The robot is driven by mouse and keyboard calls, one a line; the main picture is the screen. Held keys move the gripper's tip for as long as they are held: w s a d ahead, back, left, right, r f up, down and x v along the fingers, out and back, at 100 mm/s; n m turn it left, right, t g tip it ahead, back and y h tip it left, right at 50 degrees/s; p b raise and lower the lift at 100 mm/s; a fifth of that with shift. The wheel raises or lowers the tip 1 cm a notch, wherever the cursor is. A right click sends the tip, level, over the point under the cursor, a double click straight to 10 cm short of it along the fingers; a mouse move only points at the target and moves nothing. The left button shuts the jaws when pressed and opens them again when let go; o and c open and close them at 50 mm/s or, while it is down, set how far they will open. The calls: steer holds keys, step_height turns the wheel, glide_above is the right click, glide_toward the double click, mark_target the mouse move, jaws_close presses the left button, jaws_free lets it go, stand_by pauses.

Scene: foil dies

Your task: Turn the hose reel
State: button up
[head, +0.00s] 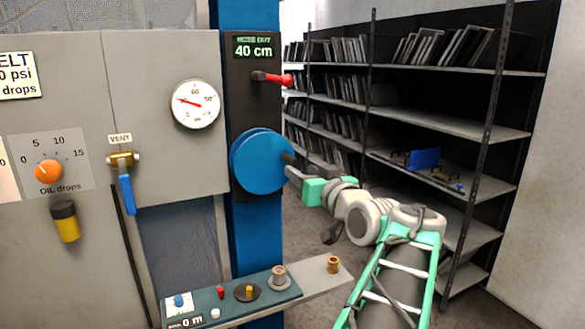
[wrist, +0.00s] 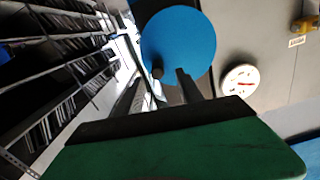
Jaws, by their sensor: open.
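The hose reel (head: 262,160) is a blue disc on the dark panel of the blue post, under a display reading "HOSE OUT 40 cm". It also shows in the wrist view (wrist: 185,40), with a short dark crank peg (wrist: 157,73) near its lower left edge. My gripper (head: 289,169) is at the right edge of the reel in the head view, close to the peg. In the wrist view my open fingers (wrist: 158,86) lie on either side of the peg's line. I cannot tell whether the peg is between the fingertips or just beyond them.
A red-handled lever (head: 275,78) sticks out above the reel. A pressure gauge (head: 195,104) and a blue-handled vent valve (head: 125,185) are on the grey cabinet to the left. A ledge (head: 315,285) with small fittings is below. Shelving (head: 455,115) stands behind right.

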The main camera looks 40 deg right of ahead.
mark_target(295, 162)
steer(key=p+x, duration=0.1)
steer(key=x, duration=0.1)
steer(key=p+x, duration=0.1)
steer(key=x, duration=0.2)
steer(key=p+x, duration=0.1)
steer(key=x, duration=0.1)
steer(key=shift+w+d+r, duration=0.2)
steer(key=shift+d+r, duration=0.15)
steer(key=shift+c, duration=0.3)
jaws_close()
stand_by(0.7)
